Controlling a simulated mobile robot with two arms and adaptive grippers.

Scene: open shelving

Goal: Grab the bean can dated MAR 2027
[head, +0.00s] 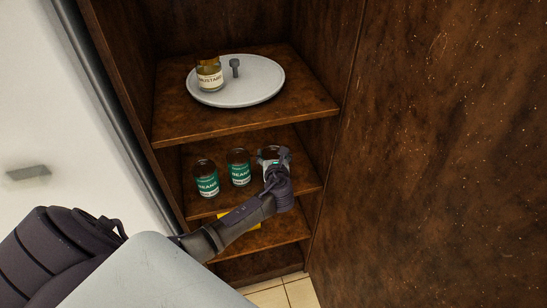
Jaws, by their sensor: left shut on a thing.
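Two bean cans with green labels stand upright on the middle shelf, a left can (207,178) and a middle can (238,167). A third can (265,155) stands at the right, mostly hidden by my left gripper (274,163). The left gripper is shut on this right can. A bit of its top and green label shows. The dates on the cans are too small to read. My right gripper is not in view.
The upper shelf (175,122) holds a round grey turntable (262,92) with a mustard jar (209,76) and a dark knob. A yellow item (225,218) lies on the lower shelf, partly behind my arm. A brown wooden panel closes the right side.

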